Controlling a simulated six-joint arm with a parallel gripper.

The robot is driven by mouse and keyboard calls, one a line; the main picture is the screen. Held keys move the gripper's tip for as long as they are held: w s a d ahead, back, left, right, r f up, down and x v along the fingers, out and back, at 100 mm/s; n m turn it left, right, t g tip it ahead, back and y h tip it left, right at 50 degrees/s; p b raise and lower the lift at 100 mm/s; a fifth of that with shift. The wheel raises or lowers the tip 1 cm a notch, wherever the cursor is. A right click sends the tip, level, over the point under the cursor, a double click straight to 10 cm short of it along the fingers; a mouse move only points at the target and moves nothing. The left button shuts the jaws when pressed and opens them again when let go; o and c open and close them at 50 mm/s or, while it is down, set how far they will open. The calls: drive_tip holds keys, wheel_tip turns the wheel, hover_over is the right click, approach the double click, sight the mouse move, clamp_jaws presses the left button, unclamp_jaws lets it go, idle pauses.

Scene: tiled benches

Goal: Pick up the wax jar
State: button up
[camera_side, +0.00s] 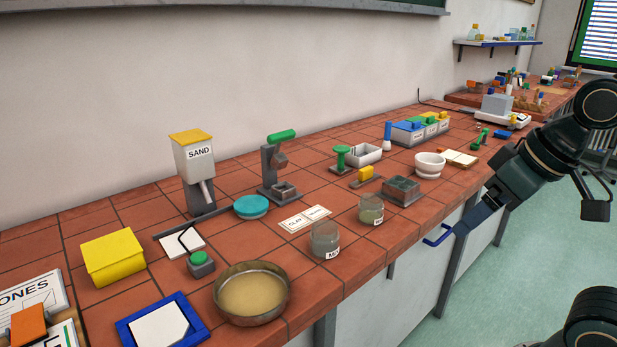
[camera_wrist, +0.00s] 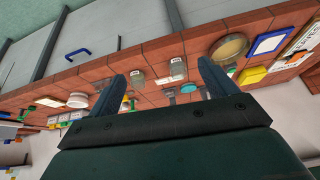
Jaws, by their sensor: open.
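Two glass jars stand upright near the bench's front edge. The nearer jar (camera_side: 325,240) holds greyish contents and has a white label that seems to begin with "M". The farther jar (camera_side: 371,210) holds pale greenish contents; its label is too small to read. I cannot tell which is the wax jar. The wrist view shows the nearer jar (camera_wrist: 177,69) and the farther jar (camera_wrist: 138,78) between my fingers in the picture, well beyond them. My gripper (camera_side: 465,226) is open and empty, out in front of the bench, right of both jars. It also shows in the wrist view (camera_wrist: 160,84).
A round pan (camera_side: 251,292) stands left of the jars, and label cards (camera_side: 304,218) lie behind them. A grey box (camera_side: 402,191) and white mortar (camera_side: 430,165) stand to the right. A blue handle (camera_side: 437,236) juts from the cabinet front near my gripper.

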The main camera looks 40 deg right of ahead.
drive_tip(key=shift+s+a+f+n, duration=0.15)
drive_tip(key=shift+s+f+n, duration=0.3)
drive_tip(key=shift+s, duration=0.3)
drive_tip(key=shift+o, duration=0.5)
drive_tip(key=shift+w, duration=0.1)
drive_tip(key=w+d+f+m+y, duration=0.1)
drive_tip(key=w+d+m+y, duration=0.1)
drive_tip(key=w+m, duration=0.35)
drive_tip(key=w+d+f+m+y, duration=0.1)
drive_tip(key=w+d+f+m, duration=0.15)
drive_tip(key=w, duration=0.65)
drive_tip(key=w+d+f+m+y, duration=0.1)
drive_tip(key=w+d+m+y, duration=0.15)
drive_tip(key=w+m, duration=0.35)
drive_tip(key=w+d+f+m+t+y, duration=0.1)
drive_tip(key=d+f+m, duration=0.3)
drive_tip(key=d, duration=0.2)
drive_tip(key=w+d+f+m+t+y, duration=0.1)
drive_tip(key=w+d+f+m, duration=0.1)
drive_tip(key=d, duration=0.4)
drive_tip(key=w+d+f+m+t+y, duration=0.1)
drive_tip(key=d+f+m+t+y, duration=0.1)
drive_tip(key=d+f+m, duration=0.3)
drive_tip(key=shift+w+d+f+m, duration=0.15)
drive_tip(key=shift+d+f+m, duration=0.1)
drive_tip(key=shift+m, duration=0.3)
drive_tip(key=shift+w+d+f+m, duration=0.15)
drive_tip(key=shift+d+m, duration=0.1)
drive_tip(key=shift+m, duration=0.25)
